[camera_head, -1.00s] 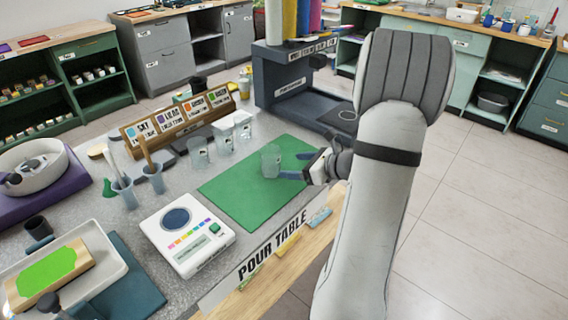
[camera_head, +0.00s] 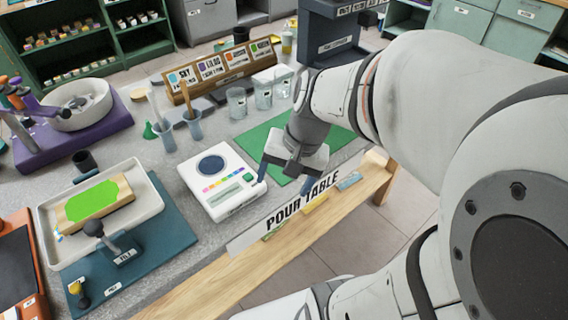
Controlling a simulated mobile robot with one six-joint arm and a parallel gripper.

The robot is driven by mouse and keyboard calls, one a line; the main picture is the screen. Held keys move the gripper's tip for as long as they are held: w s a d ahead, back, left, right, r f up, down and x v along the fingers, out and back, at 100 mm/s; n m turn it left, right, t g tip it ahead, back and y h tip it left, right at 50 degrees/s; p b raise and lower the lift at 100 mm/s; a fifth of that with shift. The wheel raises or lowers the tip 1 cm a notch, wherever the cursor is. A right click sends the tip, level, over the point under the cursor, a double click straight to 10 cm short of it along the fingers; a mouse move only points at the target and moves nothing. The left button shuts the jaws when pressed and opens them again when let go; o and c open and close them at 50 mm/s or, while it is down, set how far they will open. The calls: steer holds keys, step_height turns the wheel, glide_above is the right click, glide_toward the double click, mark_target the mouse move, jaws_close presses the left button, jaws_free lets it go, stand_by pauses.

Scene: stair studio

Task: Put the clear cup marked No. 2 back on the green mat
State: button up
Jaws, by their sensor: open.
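The green mat (camera_head: 252,136) lies on the grey tabletop, partly covered by my arm. My gripper (camera_head: 284,182) is open and points down over the mat's near edge, just right of the white device. I see nothing between its fingers. No cup shows on the visible part of the mat; the clear cup seen there earlier is not visible, and the area behind my gripper and wrist is hidden. Three clear cups stand in a row behind the mat: a left one (camera_head: 236,103), a middle one (camera_head: 263,95) and a right one (camera_head: 283,82). Their numbers are too small to read.
A white device (camera_head: 222,178) with a dark round plate stands left of the mat. Blue-grey cups holding sticks (camera_head: 193,125) stand behind it. A wooden bottle rack (camera_head: 222,68) is at the back. A white tray (camera_head: 148,200) is at left.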

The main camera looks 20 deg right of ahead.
steer(key=n+h, duration=0.1)
steer(key=n, duration=0.1)
steer(key=s+r+n+h, duration=0.1)
steer(key=n, duration=0.1)
steer(key=s+n+t, duration=0.1)
steer(key=shift+s+d+r+n+h, duration=0.15)
steer(key=shift+d+r+n+h, duration=0.1)
steer(key=shift+r+n+h, duration=0.15)
